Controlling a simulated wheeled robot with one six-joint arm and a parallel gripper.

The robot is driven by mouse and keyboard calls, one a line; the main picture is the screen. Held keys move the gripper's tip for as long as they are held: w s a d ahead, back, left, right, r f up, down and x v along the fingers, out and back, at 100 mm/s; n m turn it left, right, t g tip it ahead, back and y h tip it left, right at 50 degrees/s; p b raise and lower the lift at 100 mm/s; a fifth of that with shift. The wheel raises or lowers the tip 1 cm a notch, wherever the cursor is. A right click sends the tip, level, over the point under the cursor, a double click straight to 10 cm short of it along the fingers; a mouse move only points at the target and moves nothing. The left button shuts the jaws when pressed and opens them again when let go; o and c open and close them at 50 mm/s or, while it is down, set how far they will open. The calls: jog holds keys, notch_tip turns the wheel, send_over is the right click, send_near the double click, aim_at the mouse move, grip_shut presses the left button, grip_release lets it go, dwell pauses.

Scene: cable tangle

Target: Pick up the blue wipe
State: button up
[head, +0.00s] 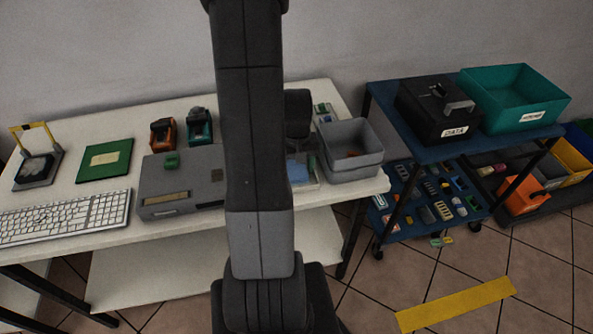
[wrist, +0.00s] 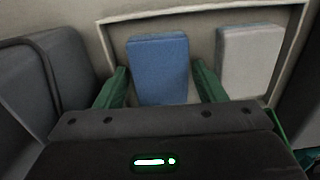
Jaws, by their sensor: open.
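The blue wipe (wrist: 158,68) is a blue block with a rounded top edge. In the wrist view it lies in a pale tray (wrist: 195,18), between the two green fingertips of my gripper (wrist: 158,88). The gripper is open, with a gap visible on each side of the wipe. The wipe's near end is hidden behind the gripper body. In the head view part of the blue wipe (head: 298,172) shows just right of my arm, which hides the rest and the gripper.
A light grey block (wrist: 250,60) lies right of the wipe in the same tray. Grey bins (head: 352,150) stand right of the tray and a grey box (head: 180,180) stands left of my arm. A blue cart (head: 420,150) stands at the right.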

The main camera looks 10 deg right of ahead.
aim_at(297, 168)
jog(key=c, duration=0.7)
jog(key=shift+r, duration=0.1)
jog(key=shift+c, duration=0.2)
notch_tip(297, 168, up, 10)
